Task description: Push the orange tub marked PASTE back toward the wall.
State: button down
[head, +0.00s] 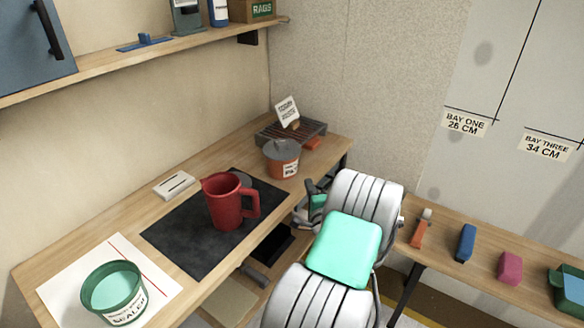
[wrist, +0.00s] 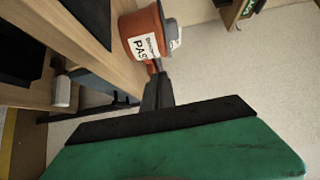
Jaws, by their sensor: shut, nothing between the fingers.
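The orange tub (head: 283,166) has a grey lid and a white label, partly hidden in the head view. It stands upright near the right end of the wooden bench, in front of a dark slatted rack. In the wrist view the tub (wrist: 137,27) shows sideways with "PAS" readable. My gripper (wrist: 156,68) is shut and empty, its dark fingertips close to the tub's lower side; I cannot tell if they touch. In the head view my gripper (head: 311,185) is at the bench's front edge, partly hidden by my arm.
A red jug (head: 228,205) stands on a black mat (head: 180,240) left of the tub. The slatted rack (head: 299,132) with a small sign (head: 286,109) is behind the tub. A green pot (head: 112,295) stands at front left. A shelf (head: 150,58) runs above.

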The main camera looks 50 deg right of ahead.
aim_at(292, 163)
jog(key=x, duration=0.3)
jog(key=p+x, duration=0.1)
jog(key=x, duration=0.3)
jog(key=shift+w+a+r+p, duration=0.15)
jog(key=shift+w+p, duration=0.15)
jog(key=shift+w, duration=0.15)
jog(key=w, duration=0.2)
jog(key=shift+w+a+p, duration=0.15)
jog(key=shift+w+p, duration=0.1)
jog(key=shift+p, duration=0.1)
jog(key=shift+w, duration=0.35)
